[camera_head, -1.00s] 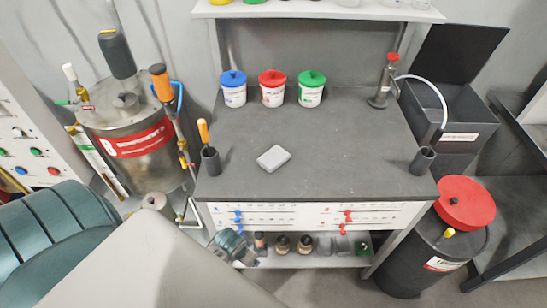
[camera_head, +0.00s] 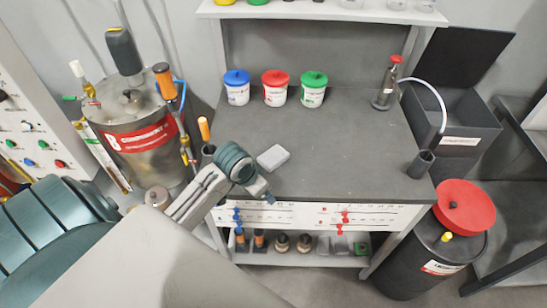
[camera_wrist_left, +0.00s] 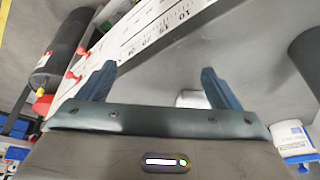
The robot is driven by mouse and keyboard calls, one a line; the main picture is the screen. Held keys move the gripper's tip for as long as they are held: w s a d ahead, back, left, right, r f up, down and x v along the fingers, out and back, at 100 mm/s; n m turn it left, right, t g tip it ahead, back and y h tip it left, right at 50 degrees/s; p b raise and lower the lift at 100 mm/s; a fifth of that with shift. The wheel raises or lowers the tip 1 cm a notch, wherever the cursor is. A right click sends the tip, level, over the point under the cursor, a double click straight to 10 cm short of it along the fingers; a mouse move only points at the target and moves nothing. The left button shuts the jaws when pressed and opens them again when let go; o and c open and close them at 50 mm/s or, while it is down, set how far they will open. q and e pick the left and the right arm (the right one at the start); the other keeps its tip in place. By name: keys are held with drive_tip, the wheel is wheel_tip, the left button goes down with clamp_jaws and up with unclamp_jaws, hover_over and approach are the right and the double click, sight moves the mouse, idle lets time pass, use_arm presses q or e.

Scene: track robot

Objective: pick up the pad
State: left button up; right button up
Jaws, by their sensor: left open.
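The pad (camera_head: 273,158) is a small pale grey block lying flat on the dark worktop (camera_head: 340,165), left of its middle. My left gripper (camera_head: 264,191) is over the front left edge of the worktop, just in front of the pad and apart from it. My right gripper is in neither view.
An orange-handled tool (camera_head: 204,130) stands in a dark cup left of the pad, close to my arm. Blue (camera_head: 237,90), red (camera_head: 275,90) and green (camera_head: 313,92) lidded tubs line the back. An empty dark cup (camera_head: 420,164) stands at right. The worktop's middle is clear.

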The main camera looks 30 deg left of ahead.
use_arm(q)
approach(273, 156)
drive_tip(key=a+r, duration=0.1)
drive_tip(key=x, duration=0.2)
drive_tip(key=p+x, duration=0.1)
drive_tip(key=x, duration=0.1)
drive_tip(key=shift+d+f, duration=0.15)
drive_tip(key=shift+f, duration=0.25)
drive_tip(key=shift+w+d+f+p, duration=0.15)
drive_tip(key=shift+f+p, duration=0.15)
drive_tip(key=shift+p, duration=0.2)
drive_tip(key=p+x, duration=0.1)
drive_tip(key=x, duration=0.2)
drive_tip(key=shift+d+f, duration=0.2)
drive_tip(key=shift+d, duration=0.05)
drive_tip(key=shift+w+f, duration=0.25)
drive_tip(key=shift+f, duration=0.2)
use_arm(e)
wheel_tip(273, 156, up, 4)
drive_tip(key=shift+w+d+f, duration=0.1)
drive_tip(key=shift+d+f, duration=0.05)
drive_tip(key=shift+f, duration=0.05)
use_arm(q)
drive_tip(key=shift+f+p, duration=0.15)
drive_tip(key=shift+p, duration=0.35)
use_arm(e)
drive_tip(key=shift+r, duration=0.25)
use_arm(q)
drive_tip(key=c, duration=1.1)
